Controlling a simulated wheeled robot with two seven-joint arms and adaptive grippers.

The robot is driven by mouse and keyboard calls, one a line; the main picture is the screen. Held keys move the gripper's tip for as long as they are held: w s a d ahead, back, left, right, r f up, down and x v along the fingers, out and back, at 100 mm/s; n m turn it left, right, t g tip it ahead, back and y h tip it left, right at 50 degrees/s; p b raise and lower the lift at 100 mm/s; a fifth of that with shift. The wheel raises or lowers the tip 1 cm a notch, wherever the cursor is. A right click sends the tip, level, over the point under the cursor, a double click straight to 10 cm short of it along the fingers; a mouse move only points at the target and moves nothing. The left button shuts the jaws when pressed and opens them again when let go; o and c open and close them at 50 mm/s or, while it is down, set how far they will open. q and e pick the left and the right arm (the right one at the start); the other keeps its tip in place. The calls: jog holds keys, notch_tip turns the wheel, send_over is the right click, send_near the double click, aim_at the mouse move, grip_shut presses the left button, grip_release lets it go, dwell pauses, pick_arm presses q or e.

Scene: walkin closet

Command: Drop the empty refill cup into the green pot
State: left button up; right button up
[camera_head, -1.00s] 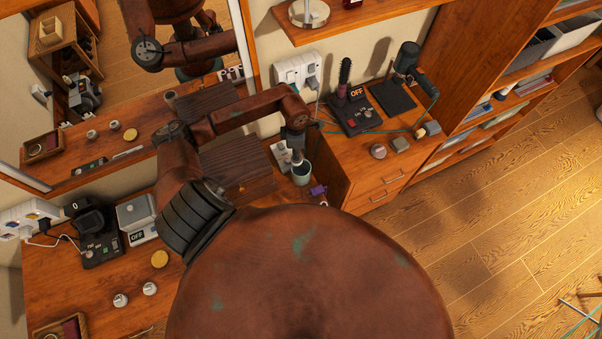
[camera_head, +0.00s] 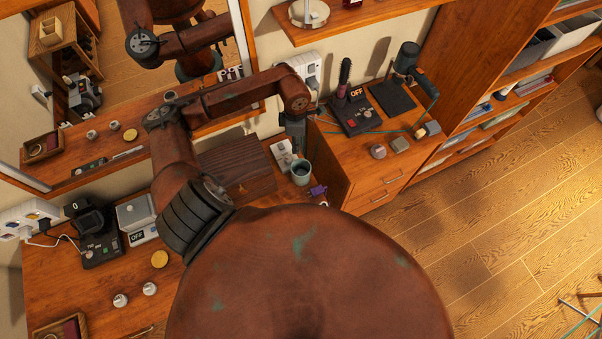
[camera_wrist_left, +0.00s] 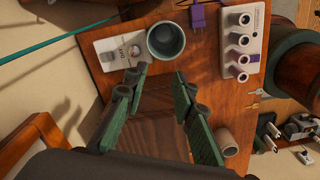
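The green pot (camera_head: 301,172) stands upright on the desk in the head view, right of the dark wooden box. It also shows in the wrist view (camera_wrist_left: 166,40), just beyond my fingertips. Its inside is shaded, and I cannot tell whether anything lies in it. My left gripper (camera_head: 295,138) is above and behind the pot. In the wrist view its green fingers (camera_wrist_left: 160,76) are spread with nothing between them. A small beige-brown cup (camera_wrist_left: 228,141) stands beside the right finger; I cannot tell whether it is the refill cup. My right gripper is out of view.
The dark wooden box (camera_head: 236,170) lies left of the pot. A white device with a dial (camera_head: 282,152) sits beside the pot, with a purple item (camera_head: 318,190) in front. The right counter (camera_head: 365,165) carries a hairbrush, dryer and cable. The mirror (camera_head: 110,95) backs the desk.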

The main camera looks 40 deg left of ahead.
pick_arm(q)
jog(key=shift+r, duration=2.1)
